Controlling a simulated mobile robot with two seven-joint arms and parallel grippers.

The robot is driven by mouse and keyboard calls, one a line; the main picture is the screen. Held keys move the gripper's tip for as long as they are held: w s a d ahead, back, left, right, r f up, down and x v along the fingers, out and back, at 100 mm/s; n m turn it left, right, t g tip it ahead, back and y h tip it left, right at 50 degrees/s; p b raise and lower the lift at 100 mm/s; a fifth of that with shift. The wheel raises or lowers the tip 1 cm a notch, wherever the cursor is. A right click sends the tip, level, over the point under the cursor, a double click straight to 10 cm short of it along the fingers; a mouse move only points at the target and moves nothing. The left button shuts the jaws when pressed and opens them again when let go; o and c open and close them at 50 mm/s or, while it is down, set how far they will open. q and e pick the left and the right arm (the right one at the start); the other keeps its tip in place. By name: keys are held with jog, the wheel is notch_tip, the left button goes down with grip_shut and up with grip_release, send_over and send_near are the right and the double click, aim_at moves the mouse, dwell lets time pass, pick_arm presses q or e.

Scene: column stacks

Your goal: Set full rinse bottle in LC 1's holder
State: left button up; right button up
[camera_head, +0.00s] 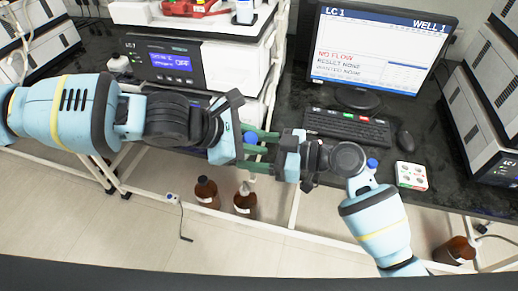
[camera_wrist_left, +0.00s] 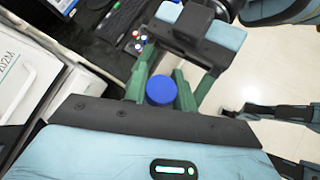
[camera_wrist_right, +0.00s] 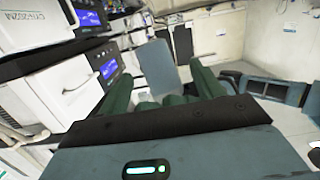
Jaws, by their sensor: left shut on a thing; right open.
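A bottle with a round blue cap (camera_head: 250,138) is between my two grippers in front of the LC 1 stack; the cap also shows in the left wrist view (camera_wrist_left: 161,90). My left gripper (camera_head: 256,142) is shut on this bottle, with green fingers on either side of the cap. The bottle's body is mostly hidden. My right gripper (camera_head: 268,152) is open, facing the left one, its fingers close to the bottle; whether they touch it I cannot tell. The LC 1 unit (camera_head: 165,62) stands behind, its display reading OFF. I cannot make out its holder clearly.
On the LC 1 stack's top are a red item (camera_head: 190,7) and a whitish-blue container (camera_head: 244,12). A monitor (camera_head: 375,50) reads NO FLOW; a keyboard (camera_head: 348,128), mouse (camera_head: 405,139) and white box (camera_head: 411,176) are on the dark bench. Brown bottles (camera_head: 206,192) stand on the floor.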

jog(key=shift+c, duration=0.5)
jog(key=c, duration=0.9)
pick_arm(q)
jog(key=o, duration=0.9)
pick_arm(e)
jog(key=c, duration=0.3)
pick_arm(q)
jog(key=shift+s, duration=0.15)
pick_arm(e)
jog(key=shift+r, duration=0.1)
jog(key=shift+c, duration=0.2)
pick_arm(q)
jog(key=shift+s+d+f, duration=0.1)
jog(key=shift+f, duration=0.05)
pick_arm(e)
jog(key=shift+w+d, duration=0.1)
jog(key=shift+w, duration=0.05)
pick_arm(q)
jog(key=shift+s+a+r, duration=0.1)
jog(key=shift+a+r, duration=0.15)
jog(key=shift+a, duration=0.1)
jog(key=shift+w+v, duration=0.15)
jog(key=shift+v, duration=1.7)
jog(key=shift+w+v, duration=0.2)
jog(key=shift+v, duration=1.6)
pick_arm(e)
jog(key=shift+c, duration=0.2)
pick_arm(q)
jog(key=shift+d+r, duration=0.1)
jog(key=shift+r, duration=0.1)
